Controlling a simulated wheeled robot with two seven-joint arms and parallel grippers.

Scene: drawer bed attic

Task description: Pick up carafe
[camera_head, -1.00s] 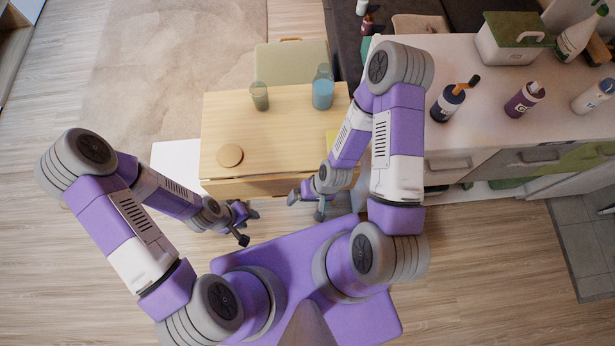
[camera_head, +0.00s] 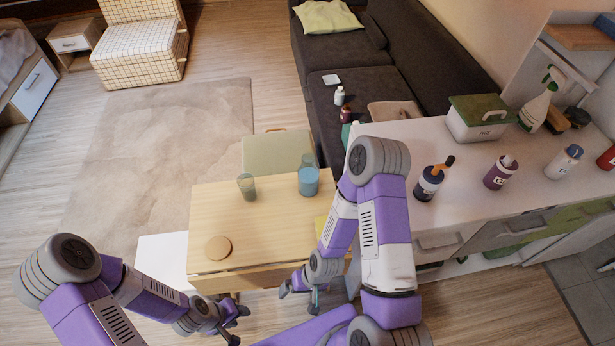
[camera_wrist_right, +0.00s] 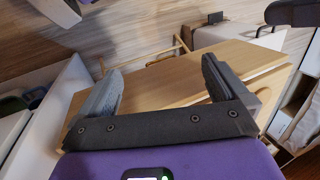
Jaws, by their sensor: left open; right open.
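The carafe (camera_head: 309,180), a clear vessel with blue contents and a narrower neck, stands upright on the far right part of the small wooden table (camera_head: 265,235). My right gripper (camera_head: 299,292) is open and empty, in front of the table's near edge and well short of the carafe. In the right wrist view its two fingers (camera_wrist_right: 160,85) are spread, with the wooden table beyond them; I cannot make out the carafe there. My left gripper (camera_head: 236,325) is open and empty, low in front of the table's near left corner.
A greenish glass (camera_head: 247,187) stands left of the carafe, and a round wooden disc (camera_head: 218,248) lies near the table's front left. A pale green chair (camera_head: 277,152) is behind the table. A white counter (camera_head: 450,200) with several bottles is on the right.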

